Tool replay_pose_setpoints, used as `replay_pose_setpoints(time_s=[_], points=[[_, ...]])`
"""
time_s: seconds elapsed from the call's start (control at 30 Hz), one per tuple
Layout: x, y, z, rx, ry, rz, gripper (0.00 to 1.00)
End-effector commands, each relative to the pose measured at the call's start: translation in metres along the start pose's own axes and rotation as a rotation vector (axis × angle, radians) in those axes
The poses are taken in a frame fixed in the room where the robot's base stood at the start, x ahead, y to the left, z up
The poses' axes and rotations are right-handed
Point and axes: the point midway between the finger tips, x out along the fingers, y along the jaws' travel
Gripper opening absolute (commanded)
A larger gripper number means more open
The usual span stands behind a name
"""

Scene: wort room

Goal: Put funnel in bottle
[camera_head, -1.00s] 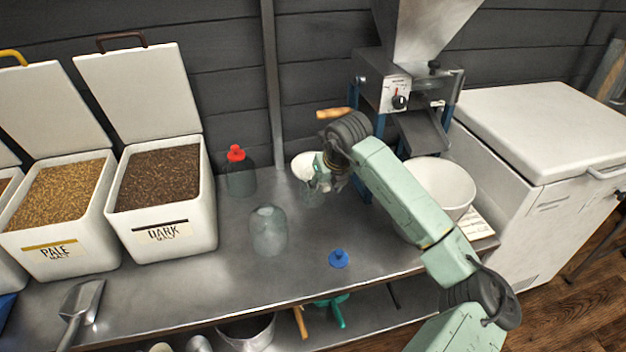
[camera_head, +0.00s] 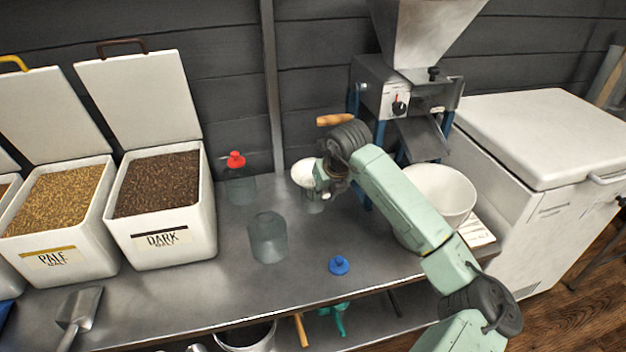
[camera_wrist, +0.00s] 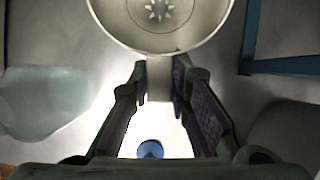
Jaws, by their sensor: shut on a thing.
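The white funnel (camera_head: 304,172) is held at my gripper (camera_head: 325,180), towards the back of the steel bench. In the wrist view the round bowl of the funnel (camera_wrist: 160,40) fills the top, and my gripper (camera_wrist: 160,85) has its fingers on either side of a pale tab below the rim. An open, translucent bottle (camera_head: 268,238) stands upright on the bench, in front and to the left of the funnel and apart from it. The bottle also shows at the left of the wrist view (camera_wrist: 40,100). The lower end of the funnel is unclear.
A red-capped bottle (camera_head: 238,180) stands at the back left. A blue cap (camera_head: 339,265) lies near the front edge. A white bucket (camera_head: 440,195) and the grain mill (camera_head: 405,100) stand right, the dark malt bin (camera_head: 160,200) left.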

Motion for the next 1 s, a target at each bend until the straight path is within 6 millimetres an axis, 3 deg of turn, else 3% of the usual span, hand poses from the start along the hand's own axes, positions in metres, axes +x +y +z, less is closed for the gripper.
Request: replay_pose_setpoints(time_s=[0.13, 0.47, 1.0], points=[[0.000, 0.000, 0.000, 0.000, 0.000, 0.000, 0.00], [-0.004, 0.000, 0.002, -0.001, -0.001, -0.001, 0.00], [-0.043, 0.000, 0.021, 0.000, -0.001, -0.001, 0.00]])
